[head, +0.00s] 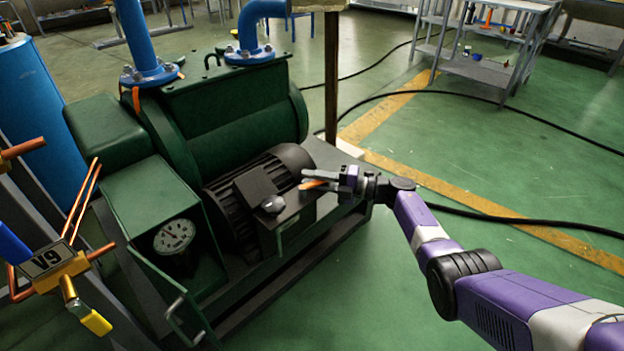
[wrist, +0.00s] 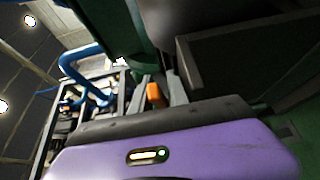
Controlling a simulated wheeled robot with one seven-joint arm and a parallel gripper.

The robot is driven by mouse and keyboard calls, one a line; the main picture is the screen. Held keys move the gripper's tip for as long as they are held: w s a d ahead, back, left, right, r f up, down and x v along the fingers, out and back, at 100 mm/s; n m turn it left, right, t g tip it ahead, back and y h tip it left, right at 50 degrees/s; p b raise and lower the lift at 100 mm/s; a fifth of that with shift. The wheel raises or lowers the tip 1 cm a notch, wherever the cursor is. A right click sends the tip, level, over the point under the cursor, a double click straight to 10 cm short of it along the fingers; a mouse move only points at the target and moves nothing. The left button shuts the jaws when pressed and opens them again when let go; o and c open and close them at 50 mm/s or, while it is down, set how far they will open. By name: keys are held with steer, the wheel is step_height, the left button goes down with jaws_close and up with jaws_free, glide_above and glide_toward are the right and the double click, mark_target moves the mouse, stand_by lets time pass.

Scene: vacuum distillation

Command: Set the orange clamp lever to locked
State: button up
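The orange clamp lever (head: 313,184) shows as a short orange bar at my fingertips, beside the dark motor of the green pump. In the wrist view the orange piece (wrist: 154,95) stands between my two grey fingers. My gripper (head: 318,180) reaches in from the right; its fingers (wrist: 160,92) look parted, one on each side of the orange piece, with small gaps. Contact cannot be made out. The lever's base and pivot are hidden, and its locked or unlocked setting cannot be read.
The green pump (head: 235,120) with its ribbed motor (head: 235,205) and a round gauge (head: 174,236) fills the left. A valve tagged V9 (head: 62,270) stands at the lower left. A wooden post (head: 331,75) rises behind my gripper. Black hoses cross the open green floor at right.

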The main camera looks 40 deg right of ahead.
steer(key=p+v, duration=0.1)
steer(key=v, duration=0.6)
steer(key=shift+s+d+p, duration=0.25)
steer(key=shift+s+p, duration=0.1)
steer(key=shift+p, duration=0.05)
